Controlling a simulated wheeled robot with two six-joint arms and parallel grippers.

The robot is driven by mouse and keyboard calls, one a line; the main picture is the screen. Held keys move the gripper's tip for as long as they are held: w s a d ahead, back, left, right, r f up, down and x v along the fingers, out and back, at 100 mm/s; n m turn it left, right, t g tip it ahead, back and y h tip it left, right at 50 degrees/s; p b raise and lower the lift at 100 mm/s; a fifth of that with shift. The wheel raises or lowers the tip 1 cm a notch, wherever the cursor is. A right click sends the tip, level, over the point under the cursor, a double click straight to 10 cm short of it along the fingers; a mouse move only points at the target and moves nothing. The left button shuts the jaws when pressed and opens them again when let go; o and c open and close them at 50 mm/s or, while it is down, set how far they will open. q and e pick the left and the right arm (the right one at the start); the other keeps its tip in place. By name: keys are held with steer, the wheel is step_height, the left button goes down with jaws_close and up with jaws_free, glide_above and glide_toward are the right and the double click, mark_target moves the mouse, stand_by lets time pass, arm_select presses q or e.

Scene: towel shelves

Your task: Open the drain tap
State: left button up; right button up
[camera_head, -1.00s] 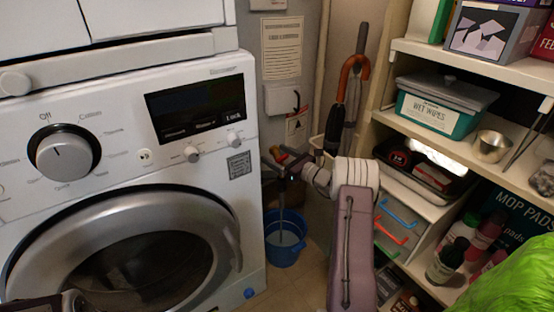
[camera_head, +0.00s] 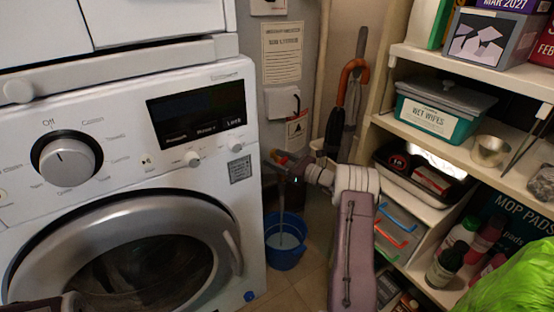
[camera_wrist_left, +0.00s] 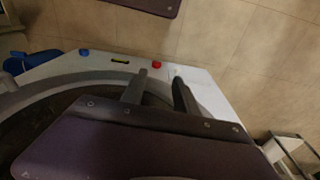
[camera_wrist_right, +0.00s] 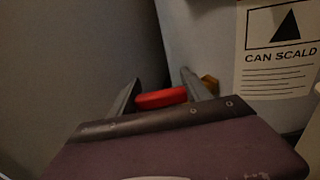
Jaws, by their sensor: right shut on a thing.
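The red handle of the drain tap (camera_wrist_right: 162,97) lies between the two fingers of my right gripper (camera_wrist_right: 158,94) in the right wrist view. In the head view my right gripper (camera_head: 283,164) is at the tap, beside the washing machine's right edge, and mostly hides it. A blue bucket (camera_head: 286,255) stands on the floor below. A thin grey upright streak (camera_head: 281,215) runs down into it; I cannot tell whether it is water or a pipe. My left gripper (camera_wrist_left: 158,88) is open and empty in front of the washing machine.
The washing machine (camera_head: 215,95) fills the left side. A shelf unit (camera_head: 470,65) with several boxes and bottles stands at the right. A "can scald" notice (camera_wrist_right: 280,50) is beside the tap.

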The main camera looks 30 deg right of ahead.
mark_target(284, 162)
steer(key=o, duration=1.4)
steer(key=shift+c, duration=0.2)
steer(key=p+v, duration=0.3)
steer(key=v, duration=0.4)
steer(key=shift+r, duration=0.1)
steer(key=shift+s+d, duration=0.1)
steer(key=shift+s, duration=0.15)
